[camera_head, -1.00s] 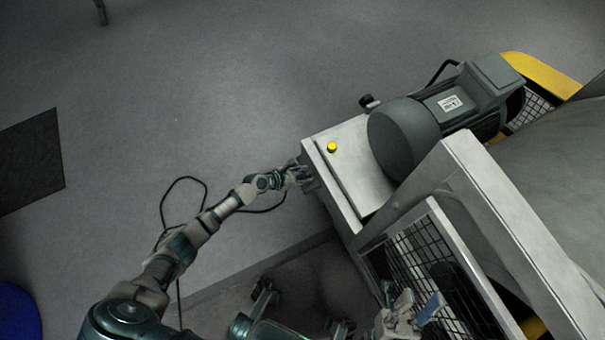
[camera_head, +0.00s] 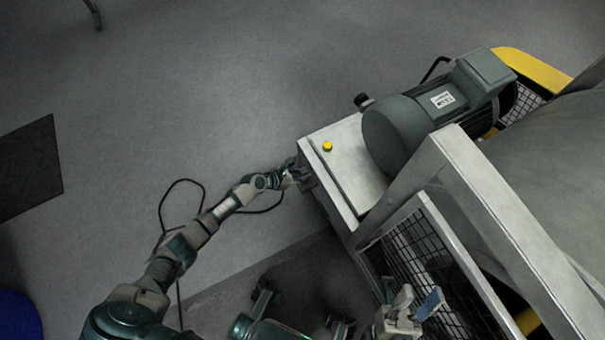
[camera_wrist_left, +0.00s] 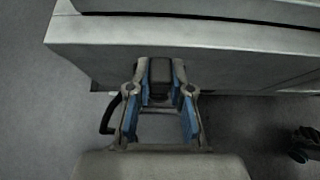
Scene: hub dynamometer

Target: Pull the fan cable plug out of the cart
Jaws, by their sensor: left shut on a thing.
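The cart (camera_head: 343,168) is a light grey metal box with a yellow button on top, under a large grey motor. My left gripper (camera_head: 299,174) is at the cart's left side. In the left wrist view my left gripper (camera_wrist_left: 160,88) has its blue-padded fingers on both sides of a dark plug (camera_wrist_left: 160,73), shut on it. The plug is at the cart's side face; whether it is still seated is hidden. The black fan cable (camera_head: 263,210) hangs from near the gripper and loops over the floor. My right gripper (camera_head: 415,304) is beside the mesh guard, with a blue pad showing.
The grey motor (camera_head: 400,130) sits on the cart. A black mesh guard (camera_head: 415,255) in a metal frame stands at the lower right. Open grey floor (camera_head: 200,90) lies left of the cart, with a dark mat (camera_head: 28,165) at the far left.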

